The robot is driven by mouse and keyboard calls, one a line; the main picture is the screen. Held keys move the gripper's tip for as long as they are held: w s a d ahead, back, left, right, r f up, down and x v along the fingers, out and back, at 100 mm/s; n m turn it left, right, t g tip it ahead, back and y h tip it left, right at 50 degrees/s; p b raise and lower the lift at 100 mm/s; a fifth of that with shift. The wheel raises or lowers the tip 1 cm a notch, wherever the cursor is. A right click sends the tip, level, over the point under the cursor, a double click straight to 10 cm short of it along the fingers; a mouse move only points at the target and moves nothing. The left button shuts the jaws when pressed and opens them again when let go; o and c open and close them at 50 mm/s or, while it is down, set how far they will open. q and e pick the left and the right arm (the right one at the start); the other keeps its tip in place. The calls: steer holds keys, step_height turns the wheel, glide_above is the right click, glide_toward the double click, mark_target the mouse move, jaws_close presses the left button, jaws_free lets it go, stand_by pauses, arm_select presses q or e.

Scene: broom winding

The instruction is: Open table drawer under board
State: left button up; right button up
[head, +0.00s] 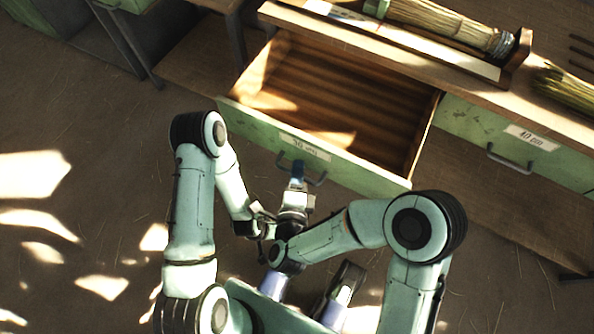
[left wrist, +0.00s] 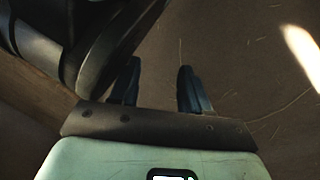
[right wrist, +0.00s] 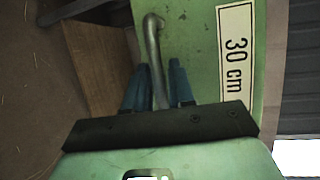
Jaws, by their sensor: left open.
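The green-fronted drawer (head: 340,163) under the board (head: 385,42) is pulled well out from the table (head: 548,112). Its wooden inside looks empty. Its grey handle (head: 317,181) shows on the front below a label, which reads "30 cm" in the right wrist view. My right gripper (head: 298,172) is at this handle. In the right wrist view its blue fingers (right wrist: 159,80) lie on both sides of the handle bar (right wrist: 153,45), close against it. My left gripper (left wrist: 158,80) is open and empty, low beside my right arm; its fingers are hard to make out in the head view.
A shut drawer with a "40 cm" label (head: 532,137) and handle (head: 510,163) is to the right. The floor (head: 90,130) at the left is clear.

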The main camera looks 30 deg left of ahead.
steer(key=shift+s, duration=0.1)
arm_select(q)
steer(key=s+d+r+p, duration=0.2)
steer(key=r+p, duration=0.2)
steer(key=r, duration=0.2)
steer(key=s+d+r+m+g+h+p, duration=0.1)
steer(key=s+d+r+p, duration=0.2)
steer(key=r+p, duration=0.2)
steer(key=shift+d+r, duration=0.3)
steer(key=shift+r, duration=0.15)
arm_select(e)
steer(key=v, duration=1.3)
steer(key=shift+r, duration=0.1)
